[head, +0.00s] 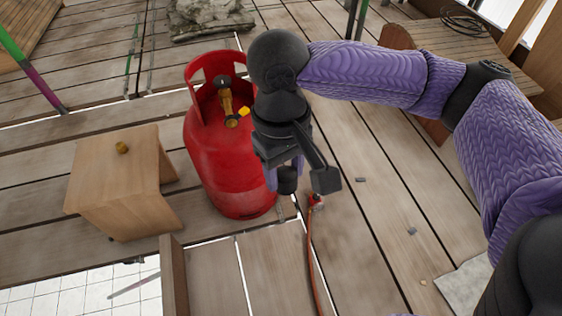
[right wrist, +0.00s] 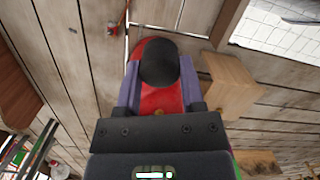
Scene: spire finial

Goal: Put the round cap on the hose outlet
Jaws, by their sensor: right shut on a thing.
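My right gripper (head: 284,179) is shut on a black round cap (head: 287,181) and holds it in the air, in front of the right side of a red gas cylinder (head: 222,172). In the right wrist view the cap (right wrist: 159,64) sits between the two purple fingers, with the red cylinder partly hidden behind it. A brass valve (head: 226,101) stands inside the cylinder's collar, with a yellow part (head: 243,112) at its side, close to my wrist in the picture. I cannot tell clearly which opening is the hose outlet. My left gripper is out of view.
A wooden stool (head: 110,185) with a small brass piece (head: 122,147) on it stands left of the cylinder. An orange hose (head: 311,245) with a red end (head: 316,200) lies on the planks. The plank floor right of it is mostly clear, with small scraps.

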